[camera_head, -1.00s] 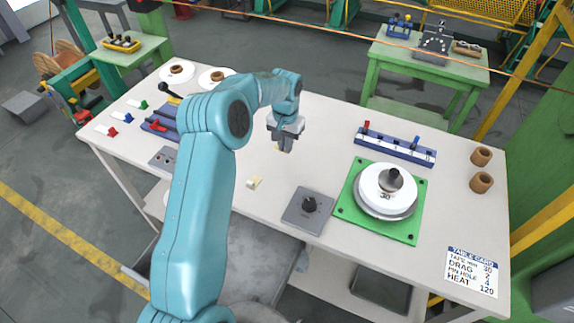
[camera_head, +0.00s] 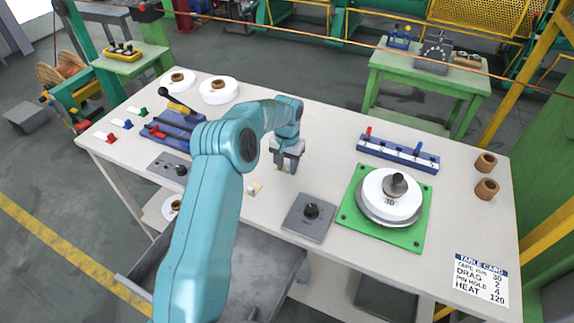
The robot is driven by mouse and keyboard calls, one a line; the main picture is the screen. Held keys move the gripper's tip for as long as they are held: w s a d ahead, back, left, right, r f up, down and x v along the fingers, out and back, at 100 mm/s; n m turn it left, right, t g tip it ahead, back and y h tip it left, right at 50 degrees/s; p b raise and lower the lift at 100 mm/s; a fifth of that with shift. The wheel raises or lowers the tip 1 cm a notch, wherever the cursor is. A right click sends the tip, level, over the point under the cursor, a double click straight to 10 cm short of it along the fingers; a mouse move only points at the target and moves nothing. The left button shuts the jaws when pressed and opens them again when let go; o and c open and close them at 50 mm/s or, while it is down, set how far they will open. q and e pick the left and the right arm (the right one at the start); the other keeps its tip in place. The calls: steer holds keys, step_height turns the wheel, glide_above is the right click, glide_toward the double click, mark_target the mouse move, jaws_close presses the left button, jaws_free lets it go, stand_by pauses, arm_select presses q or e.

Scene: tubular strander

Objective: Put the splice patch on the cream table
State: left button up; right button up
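The cream table (camera_head: 330,150) fills the middle of the head view. A small pale cream piece (camera_head: 254,189), perhaps the splice patch, lies on it near the front edge; it is too small to be sure. My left gripper (camera_head: 285,170) points down over the middle of the table, to the right of and behind that piece, apart from it in the picture. Its fingers look close together, but I cannot see whether anything is between them. My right gripper is not in view.
A grey dial box (camera_head: 309,217) stands in front of my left gripper. A green plate (camera_head: 355,226) with a white reel (camera_head: 388,205) and a blue pin rail (camera_head: 398,155) are to the right. A blue lever unit (camera_head: 172,133) is at left. A table card (camera_head: 481,280) lies front right.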

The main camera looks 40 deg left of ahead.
mark_target(287, 167)
arm_select(q)
steer(key=shift+s+d+r, duration=0.15)
steer(key=shift+s+r, duration=0.15)
steer(key=shift+r, duration=0.1)
steer(key=shift+w+r+p, duration=0.1)
steer(key=shift+r+p, duration=0.15)
steer(key=shift+p, duration=0.1)
step_height(287, 167, up, 11)
steer(key=p, duration=0.7)
steer(key=shift+r, duration=0.2)
steer(key=shift+r, duration=0.1)
